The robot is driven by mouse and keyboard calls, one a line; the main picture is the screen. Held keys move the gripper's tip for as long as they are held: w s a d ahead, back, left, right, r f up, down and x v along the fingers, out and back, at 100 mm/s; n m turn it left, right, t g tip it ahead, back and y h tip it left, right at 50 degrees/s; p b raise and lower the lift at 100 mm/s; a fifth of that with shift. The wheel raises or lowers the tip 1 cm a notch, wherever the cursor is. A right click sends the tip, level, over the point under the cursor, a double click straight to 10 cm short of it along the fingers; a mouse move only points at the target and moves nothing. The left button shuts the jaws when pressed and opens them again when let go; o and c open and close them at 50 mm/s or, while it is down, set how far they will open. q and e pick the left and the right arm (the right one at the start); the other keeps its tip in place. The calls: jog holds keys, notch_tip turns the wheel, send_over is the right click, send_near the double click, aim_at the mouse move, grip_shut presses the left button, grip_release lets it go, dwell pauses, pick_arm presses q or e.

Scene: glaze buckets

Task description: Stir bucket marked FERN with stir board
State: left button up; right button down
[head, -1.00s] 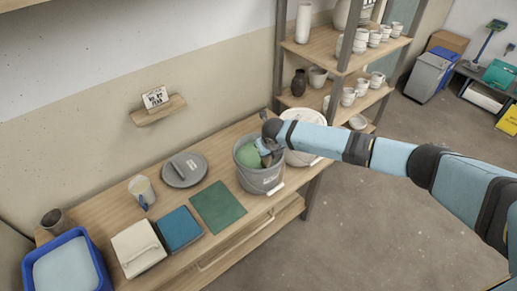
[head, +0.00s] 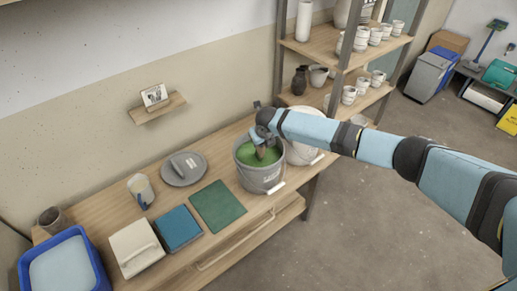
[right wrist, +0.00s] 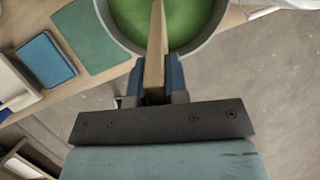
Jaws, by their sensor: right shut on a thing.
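A grey bucket (head: 262,180) of green glaze (head: 246,156) stands at the right part of the wooden table. Its label is too small to read. My right gripper (head: 262,134) is over the bucket's back rim, shut on the wooden stir board (head: 260,151). The board reaches down into the glaze, and its lower end is hidden there. In the right wrist view the board (right wrist: 156,45) runs from between the fingers (right wrist: 153,88) over the green glaze (right wrist: 190,22), inside the bucket's grey rim (right wrist: 110,28). My left gripper is not in view.
A shelf (head: 318,50) with pottery stands behind.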

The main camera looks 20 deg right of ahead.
jog(key=p+v, duration=0.2)
jog(key=v, duration=0.1)
jog(key=shift+d+r, duration=0.1)
jog(key=shift+r, duration=0.15)
jog(key=shift+v, duration=1.5)
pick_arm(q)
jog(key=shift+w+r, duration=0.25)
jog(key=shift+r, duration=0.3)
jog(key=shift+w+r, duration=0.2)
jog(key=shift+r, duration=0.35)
pick_arm(e)
jog(key=v, duration=1)
jog(key=shift+r, duration=0.3)
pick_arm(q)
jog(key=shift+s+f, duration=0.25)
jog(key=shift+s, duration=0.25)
